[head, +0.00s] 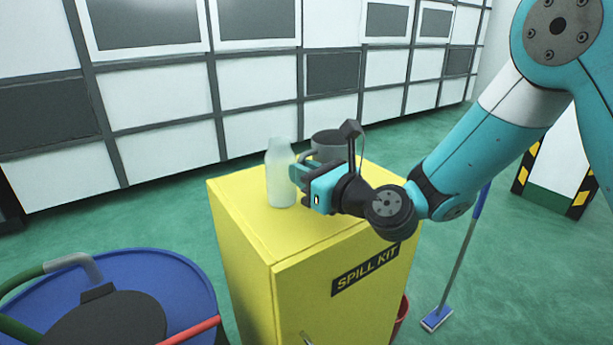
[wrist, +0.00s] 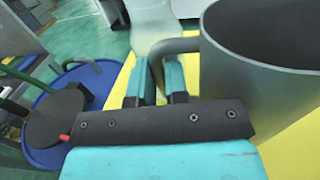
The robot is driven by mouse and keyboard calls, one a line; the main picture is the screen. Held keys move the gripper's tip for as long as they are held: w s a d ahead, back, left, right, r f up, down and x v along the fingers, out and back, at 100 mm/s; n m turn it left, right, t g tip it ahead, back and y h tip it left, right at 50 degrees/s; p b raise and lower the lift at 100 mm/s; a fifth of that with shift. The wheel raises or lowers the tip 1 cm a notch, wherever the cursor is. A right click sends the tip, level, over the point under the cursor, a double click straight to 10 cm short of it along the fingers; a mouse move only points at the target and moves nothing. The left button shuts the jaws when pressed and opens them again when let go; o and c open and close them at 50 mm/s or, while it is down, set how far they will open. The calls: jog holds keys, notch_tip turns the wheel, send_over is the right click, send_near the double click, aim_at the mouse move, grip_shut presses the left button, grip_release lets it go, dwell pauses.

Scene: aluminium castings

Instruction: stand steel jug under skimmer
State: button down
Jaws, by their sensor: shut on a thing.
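The grey steel jug (head: 326,151) stands upright on top of the yellow spill kit cabinet (head: 240,228), partly hidden behind my gripper. In the wrist view the jug (wrist: 228,85) fills the right side, with its open, dark mouth and its bent handle (wrist: 178,46). My gripper (head: 298,174) is at the jug's handle. In the wrist view my gripper's fingers (wrist: 157,82) are shut on the handle, one on each side. The skimmer is not clearly identifiable; a black unit (head: 112,318) sits on a blue drum (head: 190,290) at the lower left.
A translucent bottle (head: 281,172) stands on the cabinet close to the left of my fingertips. A green hose (head: 22,277) and a red bar (head: 190,331) are at the drum. A blue mop (head: 437,318) and a red bucket (head: 401,312) are right of the cabinet. Green floor lies between.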

notch_tip(320, 180, up, 18)
jog(key=p, duration=0.5)
jog(key=shift+r, duration=0.15)
